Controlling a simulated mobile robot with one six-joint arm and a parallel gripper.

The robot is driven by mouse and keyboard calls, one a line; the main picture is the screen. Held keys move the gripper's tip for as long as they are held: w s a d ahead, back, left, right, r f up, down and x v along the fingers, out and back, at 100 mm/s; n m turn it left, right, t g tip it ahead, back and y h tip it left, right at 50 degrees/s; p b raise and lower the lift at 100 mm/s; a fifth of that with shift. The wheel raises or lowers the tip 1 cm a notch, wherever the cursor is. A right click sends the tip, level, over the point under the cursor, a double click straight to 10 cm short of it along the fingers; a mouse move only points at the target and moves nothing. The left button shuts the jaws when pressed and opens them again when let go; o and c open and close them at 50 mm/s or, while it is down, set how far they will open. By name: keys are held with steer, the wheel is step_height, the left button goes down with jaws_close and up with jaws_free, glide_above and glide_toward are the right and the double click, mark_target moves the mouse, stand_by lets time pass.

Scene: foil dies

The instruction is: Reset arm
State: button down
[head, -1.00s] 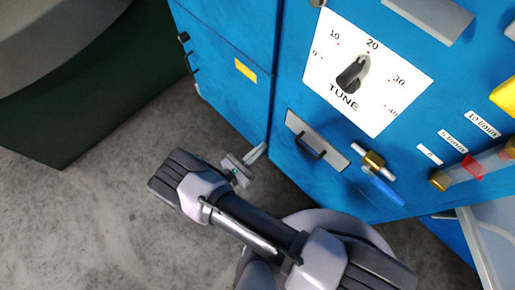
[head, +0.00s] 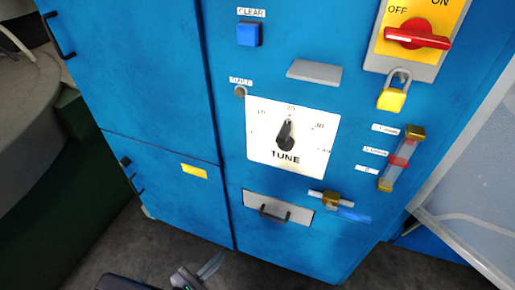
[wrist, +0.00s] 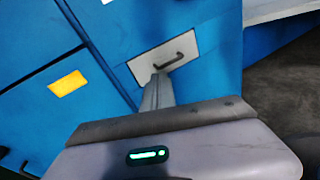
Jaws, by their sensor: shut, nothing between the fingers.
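My gripper (head: 210,267) shows at the bottom edge of the head view, in front of the lower part of the blue cabinet (head: 150,80). Its fingers are together and hold nothing. In the wrist view the closed fingers (wrist: 157,92) point toward the drawer plate (wrist: 183,42) with a dark handle, apart from it as far as I can tell. Most of my arm is out of the head view; only a dark part shows at the bottom.
The cabinet bears a TUNE dial (head: 285,136), a blue CLEAR button (head: 249,34), a red switch (head: 417,35), a yellow padlock (head: 392,96), a flow tube (head: 402,158) and a small valve (head: 330,199). A translucent panel (head: 470,170) stands at right. Grey floor shows at the lower left.

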steer(key=w+d+r+m+g+y, duration=0.1)
steer(key=d+r+m+g, duration=0.5)
steer(key=d+r+m, duration=0.3)
steer(key=w+d+r+m+g+y, duration=0.1)
steer(key=d+r+m+g, duration=0.55)
steer(key=r, duration=0.55)
steer(key=s+d+r+m+t+y, duration=0.2)
steer(key=s+d+r+m+y, duration=0.1)
steer(key=r+m, duration=0.4)
steer(key=s+d+r+m+t+y, duration=0.3)
steer(key=s+r+m+y, duration=0.3)
steer(key=m+y, duration=0.1)
steer(key=shift+d+r+m, duration=0.3)
steer(key=shift+r+m, duration=0.1)
steer(key=shift+m, duration=0.45)
